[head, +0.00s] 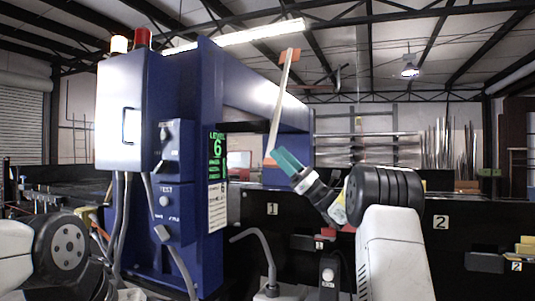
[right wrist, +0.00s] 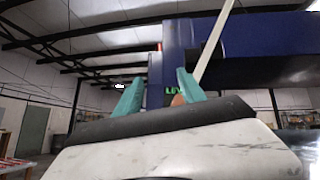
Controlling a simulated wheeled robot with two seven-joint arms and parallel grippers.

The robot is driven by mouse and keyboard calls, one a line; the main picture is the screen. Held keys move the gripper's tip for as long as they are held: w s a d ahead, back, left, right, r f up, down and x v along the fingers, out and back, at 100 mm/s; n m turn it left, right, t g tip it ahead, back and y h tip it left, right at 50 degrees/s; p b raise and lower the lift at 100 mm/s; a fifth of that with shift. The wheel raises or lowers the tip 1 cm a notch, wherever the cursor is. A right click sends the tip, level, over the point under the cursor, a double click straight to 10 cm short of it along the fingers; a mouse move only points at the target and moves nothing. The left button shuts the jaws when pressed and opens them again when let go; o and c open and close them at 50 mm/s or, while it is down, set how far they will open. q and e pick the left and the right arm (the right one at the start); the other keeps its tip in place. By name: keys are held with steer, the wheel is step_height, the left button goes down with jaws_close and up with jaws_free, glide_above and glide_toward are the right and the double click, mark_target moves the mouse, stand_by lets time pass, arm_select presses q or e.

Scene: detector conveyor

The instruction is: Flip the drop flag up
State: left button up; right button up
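The drop flag (head: 281,105) is a thin white bar with orange ends. In the head view it stands nearly upright, leaning a little right, its orange tip (head: 290,56) high in front of the blue frame. Its lower orange end is beside the teal fingertips of my right gripper (head: 287,160). In the right wrist view the bar (right wrist: 213,45) rises past the right finger, and an orange patch (right wrist: 178,100) shows between the spread fingers of my right gripper (right wrist: 157,90). It is open; contact cannot be told. My left gripper is not in view.
A blue detector frame (head: 256,97) with a control cabinet (head: 122,115) and a TEST panel stands at left centre. A black conveyor side wall (head: 460,215) runs across behind my right arm. A bent grey handle (head: 257,245) stands low in the centre.

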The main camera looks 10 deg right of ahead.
steer(key=shift+d+f, duration=0.45)
steer(key=shift+d, duration=0.4)
steer(key=shift+d+f, duration=0.45)
steer(key=shift+d, duration=0.35)
steer(key=v, duration=0.7)
steer(key=shift+d+f, duration=0.2)
steer(key=shift+f, duration=0.1)
steer(key=shift+r, duration=0.1)
